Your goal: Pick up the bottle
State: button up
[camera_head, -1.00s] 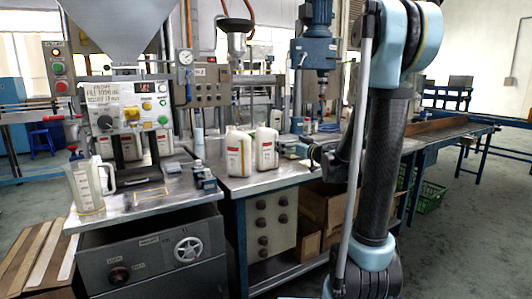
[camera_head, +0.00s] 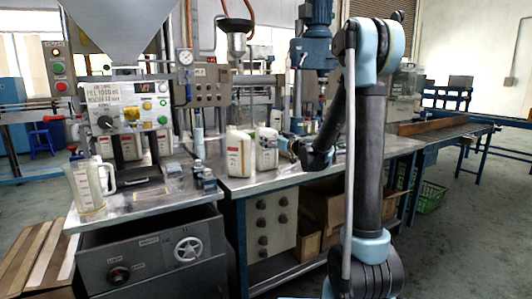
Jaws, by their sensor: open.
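Two white bottles with red-and-white labels stand upright side by side on the metal table. The left bottle (camera_head: 236,153) is in full view. The right bottle (camera_head: 264,151) is beside it, with my gripper (camera_head: 284,146) close at its right side. My gripper is open and points left toward the right bottle. At this size I cannot tell whether its fingers are around the bottle or just short of it. My arm comes in from the right.
A blue drill-like machine (camera_head: 318,45) rises behind the table.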

jog(key=x, duration=0.4)
jog(key=shift+w+a+f, duration=0.15)
jog(key=shift+a+f, duration=0.05)
jog(key=shift+f, duration=0.1)
jog(key=c, duration=0.9)
